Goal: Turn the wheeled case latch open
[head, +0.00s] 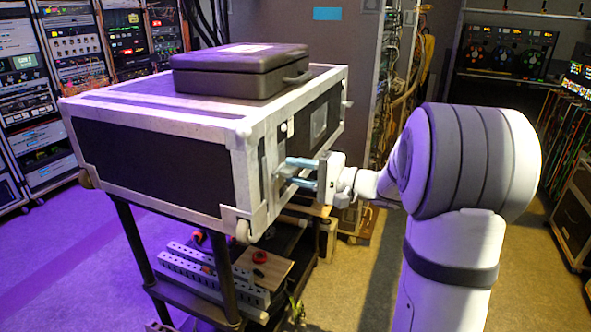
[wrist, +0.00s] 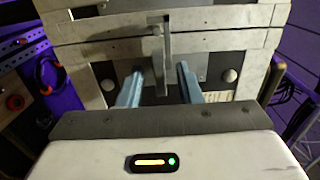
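The wheeled case (head: 160,160) is a large black box with grey metal edges, standing on a dark cart. Its latch (wrist: 166,42) is a narrow grey upright bar at the middle of the case's front face in the wrist view, crossing the seam. In the head view the latch is small and partly behind the fingers. My gripper (head: 284,168) is at this face, its two blue fingers pointing at it. In the wrist view my gripper (wrist: 159,72) is open, with one finger on each side of the latch's lower part and gaps visible. Whether the fingertips touch the face is unclear.
A small black case (head: 240,70) lies on top of the wheeled case. The cart's lower shelf holds a wooden board (head: 262,265) and grey perforated strips (head: 200,270). Equipment racks (head: 50,85) stand behind on the left. Open floor lies in front and at left.

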